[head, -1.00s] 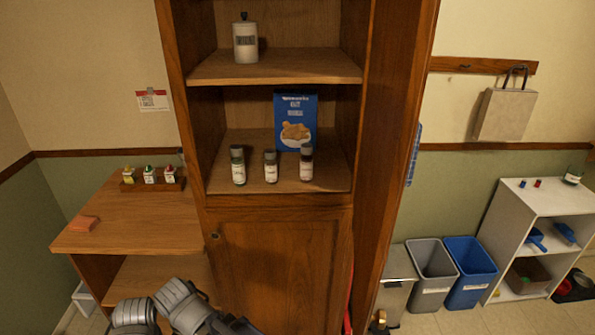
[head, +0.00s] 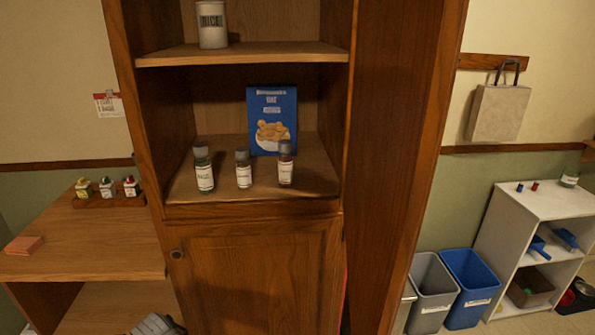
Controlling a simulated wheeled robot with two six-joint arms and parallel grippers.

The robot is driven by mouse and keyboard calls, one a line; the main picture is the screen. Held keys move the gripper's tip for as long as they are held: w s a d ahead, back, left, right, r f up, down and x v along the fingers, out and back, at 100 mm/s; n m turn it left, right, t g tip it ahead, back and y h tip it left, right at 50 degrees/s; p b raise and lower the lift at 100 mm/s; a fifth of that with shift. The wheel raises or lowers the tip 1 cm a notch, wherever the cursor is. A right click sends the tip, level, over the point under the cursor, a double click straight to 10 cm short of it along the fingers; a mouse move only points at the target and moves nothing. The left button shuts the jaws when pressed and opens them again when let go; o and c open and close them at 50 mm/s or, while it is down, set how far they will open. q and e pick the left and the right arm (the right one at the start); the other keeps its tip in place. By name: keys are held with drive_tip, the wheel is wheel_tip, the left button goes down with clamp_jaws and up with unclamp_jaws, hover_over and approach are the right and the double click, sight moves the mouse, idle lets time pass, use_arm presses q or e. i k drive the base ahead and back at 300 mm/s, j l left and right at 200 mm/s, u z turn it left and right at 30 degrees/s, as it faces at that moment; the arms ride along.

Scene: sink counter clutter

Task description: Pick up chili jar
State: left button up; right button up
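Three small spice jars stand upright in a row on the cabinet's lower open shelf (head: 320,185). The left jar (head: 204,170) has greenish contents, the middle jar (head: 243,170) is pale and whitish, and the right jar (head: 285,165) has reddish-brown contents. All three have greyish caps and white labels. The labels are too small to read, so I cannot be sure which is the chili jar; the reddish colour of the right one fits best. Only a grey piece of my own arm shows at the bottom edge; neither gripper is in view.
A blue box (head: 271,120) stands behind the jars. A white rice canister (head: 212,25) is on the shelf above. Cabinet side walls bound the shelf, with a closed door (head: 258,280) below. A wooden side table (head: 90,245) stands left, bins (head: 468,285) right.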

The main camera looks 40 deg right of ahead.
sight(285, 157)
drive_tip(key=k+l+z, duration=0.15)
drive_tip(key=l+z, duration=0.25)
drive_tip(key=l, duration=0.55)
drive_tip(key=l+z, duration=0.4)
drive_tip(key=l, duration=0.55)
